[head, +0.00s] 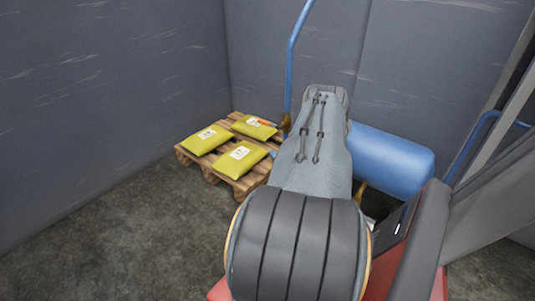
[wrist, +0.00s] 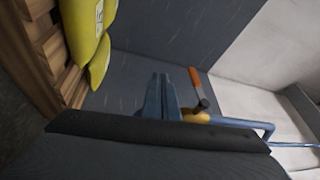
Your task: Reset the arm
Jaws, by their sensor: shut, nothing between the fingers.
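My gripper (wrist: 160,78) shows at the lower middle of the wrist view, its two blue-grey fingers together with nothing between them. In the head view my arm stretches forward through the middle and hides the gripper. The fingers point toward a grey wall in the wrist view, with the yellow bags off to the upper left and apart from them.
A wooden pallet (head: 212,177) holds yellow bags (head: 207,139) left of my arm; it also shows in the wrist view (wrist: 37,50). A blue rounded body (head: 395,163) lies to the right. Grey walls (head: 110,80) enclose the corner. Floor at left is clear.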

